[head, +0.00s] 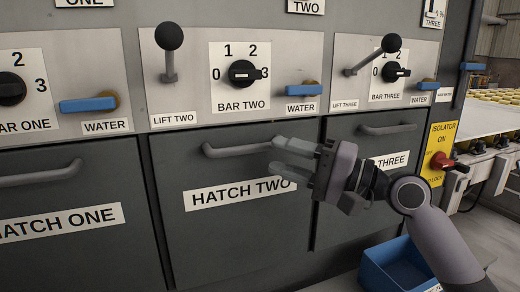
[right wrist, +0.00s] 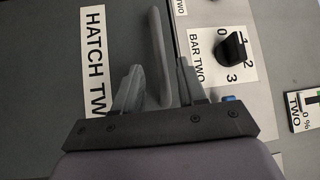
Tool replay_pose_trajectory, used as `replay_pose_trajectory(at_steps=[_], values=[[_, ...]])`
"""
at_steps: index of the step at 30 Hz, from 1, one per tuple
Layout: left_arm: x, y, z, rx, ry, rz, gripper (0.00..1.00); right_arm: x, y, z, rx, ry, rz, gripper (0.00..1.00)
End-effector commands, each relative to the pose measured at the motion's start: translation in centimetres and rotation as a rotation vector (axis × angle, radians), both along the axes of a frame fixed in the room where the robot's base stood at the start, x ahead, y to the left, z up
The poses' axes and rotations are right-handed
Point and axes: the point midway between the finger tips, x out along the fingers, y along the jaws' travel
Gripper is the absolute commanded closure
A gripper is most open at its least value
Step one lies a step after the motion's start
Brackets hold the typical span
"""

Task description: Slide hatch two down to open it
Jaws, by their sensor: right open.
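Hatch two (head: 215,235) is a dark grey panel in the middle of the head view, with a white HATCH TWO label (head: 238,193). Its top edge lies just under the control panel, in line with the neighbouring hatches. Its grey bar handle (head: 232,151) runs across near the top. My right gripper (head: 276,154) is open at the handle's right end. In the right wrist view the handle (right wrist: 158,30) runs in between the two spread fingers of the gripper (right wrist: 158,66); I cannot tell whether they touch it. My left gripper is not in view.
Above the hatch are the bar two knob (head: 243,72), the lift two lever (head: 169,50) and a blue water valve (head: 304,90). Hatch one (head: 70,245) and hatch three (head: 350,225) flank it. A blue bin (head: 385,270) stands low at the right, near an isolator switch (head: 441,160).

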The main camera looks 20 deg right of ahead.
Motion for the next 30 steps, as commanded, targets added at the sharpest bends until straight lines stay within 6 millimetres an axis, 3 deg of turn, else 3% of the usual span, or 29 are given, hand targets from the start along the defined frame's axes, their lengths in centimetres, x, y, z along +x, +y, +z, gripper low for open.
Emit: replay_pose_trajectory(at_steps=[12,23,27,30], values=[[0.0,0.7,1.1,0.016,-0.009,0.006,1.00,3.9,4.2,0.9,0.000,-0.002,-0.001,0.59],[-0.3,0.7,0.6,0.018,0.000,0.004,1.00,4.2,4.7,0.8,-0.002,-0.003,-0.002,0.59],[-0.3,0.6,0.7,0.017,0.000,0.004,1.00,4.2,4.6,0.8,-0.003,-0.002,-0.002,1.00],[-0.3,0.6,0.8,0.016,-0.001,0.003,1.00,4.2,4.6,0.8,-0.003,-0.002,-0.002,1.00]])
